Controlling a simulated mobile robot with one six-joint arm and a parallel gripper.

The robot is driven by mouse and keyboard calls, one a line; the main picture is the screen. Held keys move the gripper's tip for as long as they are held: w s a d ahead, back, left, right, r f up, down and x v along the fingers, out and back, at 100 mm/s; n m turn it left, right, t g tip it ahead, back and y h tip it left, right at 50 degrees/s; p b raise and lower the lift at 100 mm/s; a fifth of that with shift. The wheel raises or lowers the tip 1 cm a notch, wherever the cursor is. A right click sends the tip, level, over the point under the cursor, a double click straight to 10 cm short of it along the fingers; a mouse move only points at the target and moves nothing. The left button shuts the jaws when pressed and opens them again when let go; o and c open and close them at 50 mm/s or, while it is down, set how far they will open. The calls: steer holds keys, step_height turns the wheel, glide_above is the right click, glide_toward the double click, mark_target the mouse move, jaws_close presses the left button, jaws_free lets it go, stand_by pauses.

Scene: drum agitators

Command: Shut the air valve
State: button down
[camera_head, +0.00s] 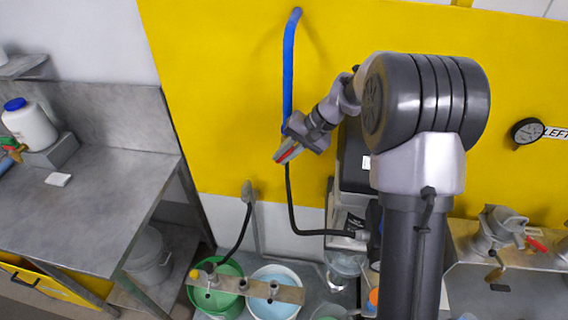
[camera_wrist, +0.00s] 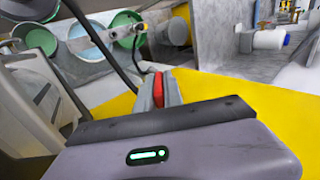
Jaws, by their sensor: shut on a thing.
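A blue air pipe (camera_head: 288,70) runs down the yellow wall to my gripper (camera_head: 284,157). A black hose (camera_head: 290,205) hangs on below it. The jaws are shut on a narrow red handle (camera_head: 290,153), which I take to be the air valve's lever. It also shows in the wrist view (camera_wrist: 158,90), between the fingers of my gripper (camera_wrist: 158,88). The valve body is hidden behind the gripper, so I cannot tell the lever's angle to the pipe.
Below stand a green bucket (camera_head: 228,292) and a light blue bucket (camera_head: 280,276) under a metal bar (camera_head: 258,288). A grey bench (camera_head: 95,205) is at left with a white bottle (camera_head: 30,128). A dark machine (camera_head: 353,160) stands just right of the gripper.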

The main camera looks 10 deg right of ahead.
steer(key=shift+b, duration=0.3)
steer(key=c, duration=1.5)
jaws_free()
steer(key=shift+o, duration=0.2)
